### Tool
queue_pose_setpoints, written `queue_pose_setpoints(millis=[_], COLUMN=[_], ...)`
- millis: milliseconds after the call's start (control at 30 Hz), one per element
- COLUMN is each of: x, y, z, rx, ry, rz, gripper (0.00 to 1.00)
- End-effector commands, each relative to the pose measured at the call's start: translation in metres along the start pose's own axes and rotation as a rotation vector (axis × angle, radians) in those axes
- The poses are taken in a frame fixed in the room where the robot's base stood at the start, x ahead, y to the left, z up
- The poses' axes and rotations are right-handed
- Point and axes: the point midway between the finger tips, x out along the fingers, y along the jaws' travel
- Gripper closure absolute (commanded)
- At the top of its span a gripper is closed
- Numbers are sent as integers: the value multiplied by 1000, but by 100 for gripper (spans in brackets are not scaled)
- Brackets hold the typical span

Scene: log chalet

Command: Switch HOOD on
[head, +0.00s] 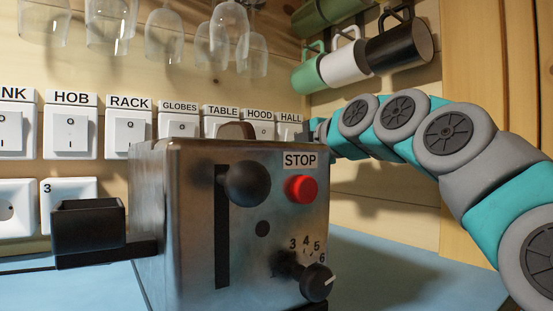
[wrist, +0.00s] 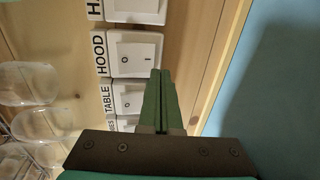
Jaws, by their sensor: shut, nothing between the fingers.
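The HOOD switch (wrist: 133,54) is a white rocker in a white plate, with O and I marks and a HOOD label beside it in the wrist view. In the head view the HOOD switch (head: 264,131) shows above the toaster's top edge, its lower part hidden. I cannot tell which way its rocker is tilted. My gripper (wrist: 160,73) is shut and empty, its green fingertips appearing beside the I side of the HOOD plate. Whether they touch it I cannot tell. In the head view the fingers are hard to make out near the HALL switch.
The TABLE switch (wrist: 127,98) and HALL switch (head: 289,130) flank HOOD. A metal toaster (head: 190,220) with a red STOP button stands in front. Glasses (head: 163,36) hang above, and mugs (head: 347,58) hang at upper right. A wooden post (head: 462,120) stands at right.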

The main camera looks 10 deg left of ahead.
Motion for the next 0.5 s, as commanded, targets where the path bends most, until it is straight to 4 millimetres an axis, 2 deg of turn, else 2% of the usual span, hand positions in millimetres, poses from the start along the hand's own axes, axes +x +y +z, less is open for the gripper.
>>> queue_pose_setpoints(millis=[500], x=[-66], y=[-21], z=[0], rx=[-1], ry=[1], rz=[-2], gripper=[100])
